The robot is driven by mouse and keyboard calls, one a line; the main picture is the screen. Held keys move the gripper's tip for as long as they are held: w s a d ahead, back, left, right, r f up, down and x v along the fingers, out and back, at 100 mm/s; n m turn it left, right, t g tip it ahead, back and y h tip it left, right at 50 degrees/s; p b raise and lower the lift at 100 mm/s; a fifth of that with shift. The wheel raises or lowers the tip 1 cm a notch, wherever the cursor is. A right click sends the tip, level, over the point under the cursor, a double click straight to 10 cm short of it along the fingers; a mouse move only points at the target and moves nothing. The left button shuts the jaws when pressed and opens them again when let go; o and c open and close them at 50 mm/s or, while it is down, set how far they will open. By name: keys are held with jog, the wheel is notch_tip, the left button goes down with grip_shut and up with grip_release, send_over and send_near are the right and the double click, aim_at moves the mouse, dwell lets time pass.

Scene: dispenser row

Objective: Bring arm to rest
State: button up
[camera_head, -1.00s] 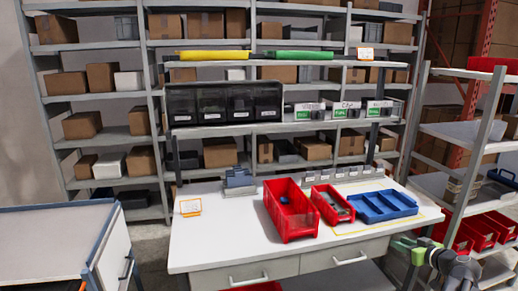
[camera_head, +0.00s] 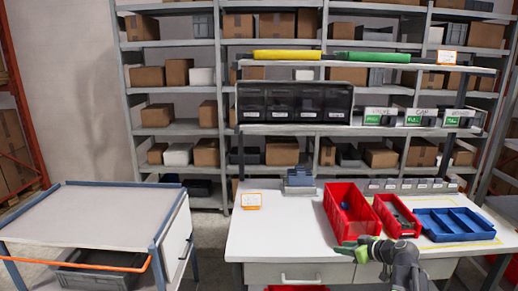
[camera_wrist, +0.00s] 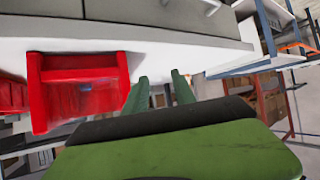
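My gripper (camera_head: 345,248) is green, on a dark grey arm, at the front edge of the white workbench (camera_head: 275,235). In the wrist view its two green fingers (camera_wrist: 160,77) stand apart with nothing between them, so it is open and empty. A large red bin (camera_head: 349,226) is just behind the gripper in the head view. It also shows left of the fingers in the wrist view (camera_wrist: 75,72). The gripper appears apart from the bin, though the exact gap is hard to tell.
A smaller red bin (camera_head: 397,218) and a blue divided tray (camera_head: 456,226) stand to the right on the bench. A grey cart (camera_head: 85,215) is at the left. Dark dispensers (camera_head: 295,101) sit on the shelf above. Floor shows between cart and bench.

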jog(key=s+a+f+n+g, duration=0.1)
jog(key=s+a+f+g, duration=0.15)
jog(key=a, duration=0.65)
jog(key=s+a+f+g+h, duration=0.1)
jog(key=s+a+f+g, duration=0.15)
jog(key=a, duration=0.55)
jog(key=s+a+f+n+g, duration=0.1)
jog(key=s+a+f+g, duration=0.2)
jog(key=a, duration=0.6)
jog(key=s+d+f+m+g+h, duration=0.2)
jog(key=s+d+f+m+h, duration=0.1)
jog(key=s+d+m, duration=0.4)
jog(key=shift+s+d+m+h, duration=0.4)
jog(key=shift+d+m+h, duration=0.1)
jog(key=shift+h, duration=0.3)
jog(key=shift+f, duration=0.1)
